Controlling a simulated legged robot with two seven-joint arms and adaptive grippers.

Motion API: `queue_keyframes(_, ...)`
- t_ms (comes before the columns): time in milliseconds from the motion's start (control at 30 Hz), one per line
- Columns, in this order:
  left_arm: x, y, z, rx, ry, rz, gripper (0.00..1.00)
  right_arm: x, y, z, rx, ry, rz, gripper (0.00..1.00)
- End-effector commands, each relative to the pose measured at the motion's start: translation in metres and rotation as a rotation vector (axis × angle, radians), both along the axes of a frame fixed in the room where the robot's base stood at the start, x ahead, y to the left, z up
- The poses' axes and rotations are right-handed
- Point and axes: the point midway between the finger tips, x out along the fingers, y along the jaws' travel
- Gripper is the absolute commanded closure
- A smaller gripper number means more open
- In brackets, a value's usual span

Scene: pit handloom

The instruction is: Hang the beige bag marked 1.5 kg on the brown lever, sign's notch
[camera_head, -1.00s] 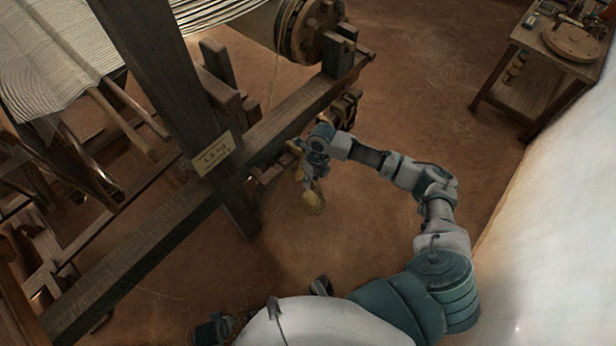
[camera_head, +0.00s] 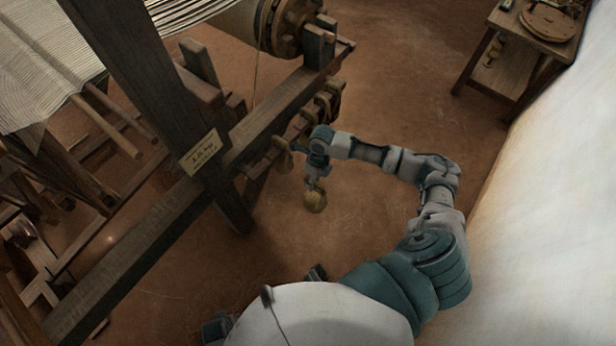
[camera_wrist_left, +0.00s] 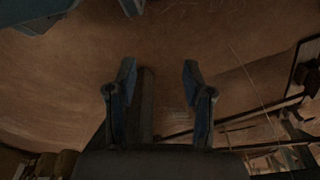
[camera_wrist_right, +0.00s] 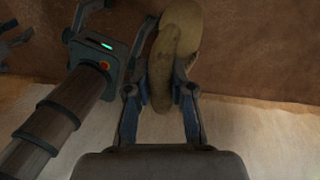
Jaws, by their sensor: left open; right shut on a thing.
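My right gripper (camera_head: 315,184) is shut on a beige, rounded bag (camera_head: 315,201) and holds it in the air, right of the loom. In the right wrist view the bag (camera_wrist_right: 186,38) sits between the two fingers (camera_wrist_right: 160,92); no weight mark can be read on it. A small pale sign (camera_head: 202,150) is fixed at the dark wooden post, with lettering too small to read. I cannot make out the brown lever or its notch for certain. My left gripper (camera_wrist_left: 158,75) is open and empty over the floor.
A wooden table (camera_head: 540,35) stands back right, beside a pale wall (camera_head: 550,190). Brown floor (camera_head: 400,95) is clear between.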

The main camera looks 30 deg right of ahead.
Motion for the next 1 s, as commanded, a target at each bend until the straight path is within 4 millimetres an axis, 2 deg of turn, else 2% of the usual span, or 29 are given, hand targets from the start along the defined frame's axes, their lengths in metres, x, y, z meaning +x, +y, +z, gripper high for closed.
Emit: queue_keyframes(1000,-0.047,0.007,-0.063,0.005,0.032,-0.011,0.49,-0.046,-0.019,0.009,0.002,-0.004,-0.001,1.0)
